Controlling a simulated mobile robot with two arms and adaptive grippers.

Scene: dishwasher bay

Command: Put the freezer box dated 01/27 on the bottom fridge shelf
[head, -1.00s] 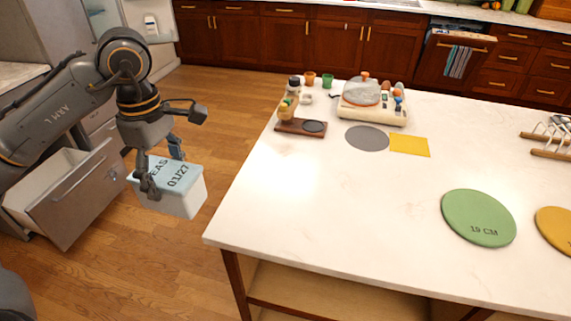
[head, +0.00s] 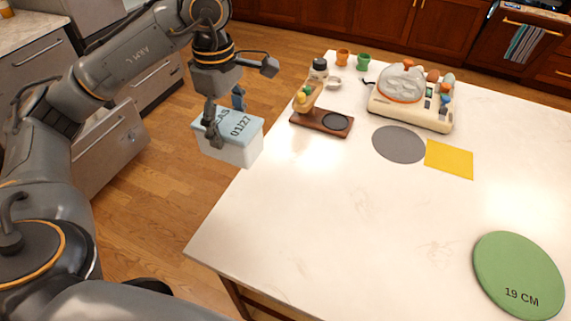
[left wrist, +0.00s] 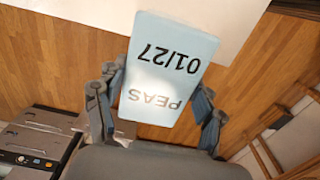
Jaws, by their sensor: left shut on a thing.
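The freezer box (head: 235,146) has a white body and a pale blue lid marked PEAS and 01/27. My left gripper (head: 225,112) is shut on it and holds it in the air, near the left edge of the white counter in the head view. In the left wrist view the lid (left wrist: 168,70) shows between the fingers of my left gripper (left wrist: 158,110), its writing upside down. No fridge shelf is in view. My right gripper is not in view.
An open drawer (head: 105,150) stands at left. Wooden floor (head: 165,215) lies between.

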